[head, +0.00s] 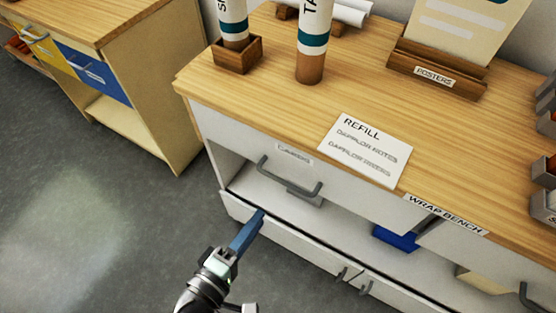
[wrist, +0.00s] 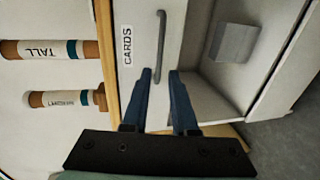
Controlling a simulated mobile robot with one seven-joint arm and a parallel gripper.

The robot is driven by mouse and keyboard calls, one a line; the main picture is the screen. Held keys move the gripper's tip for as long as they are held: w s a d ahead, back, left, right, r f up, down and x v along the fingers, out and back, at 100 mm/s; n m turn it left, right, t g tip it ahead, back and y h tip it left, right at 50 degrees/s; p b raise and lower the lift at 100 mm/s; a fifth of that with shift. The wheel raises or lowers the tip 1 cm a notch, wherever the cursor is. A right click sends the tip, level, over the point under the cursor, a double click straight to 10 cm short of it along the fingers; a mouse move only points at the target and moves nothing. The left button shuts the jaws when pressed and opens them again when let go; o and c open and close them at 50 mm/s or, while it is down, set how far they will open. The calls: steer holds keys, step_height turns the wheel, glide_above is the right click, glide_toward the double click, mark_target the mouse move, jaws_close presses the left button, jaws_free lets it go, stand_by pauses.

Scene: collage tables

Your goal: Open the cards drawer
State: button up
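The cards drawer (head: 235,135) has a white front in the bench, just under the wooden top, and looks shut. Its label (wrist: 127,45) reads CARDS in the wrist view and is blurred in the head view. The grey bar handle (head: 290,182) runs across the drawer front; it also shows in the wrist view (wrist: 161,40). My gripper (head: 262,213) is below and left of the handle in the head view. In the wrist view its blue fingers (wrist: 160,72) are apart with nothing held. The handle's near end lines up with the gap between them; I cannot tell the depth.
The wrap bench top (head: 260,100) carries a refill card (head: 366,148), tubes (head: 313,45) and a posters holder (head: 434,72). Below the drawer is an open shelf (head: 265,190) with a blue item (head: 395,238). Another cabinet (head: 150,110) stands left, with open floor (head: 80,215) before it.

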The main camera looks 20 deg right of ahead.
mark_target(286, 181)
steer(key=x, duration=1.2)
steer(key=shift+w+d+b, duration=0.2)
steer(key=shift+d+b, duration=0.1)
steer(key=shift+d, duration=0.1)
jaws_close()
stand_by(0.8)
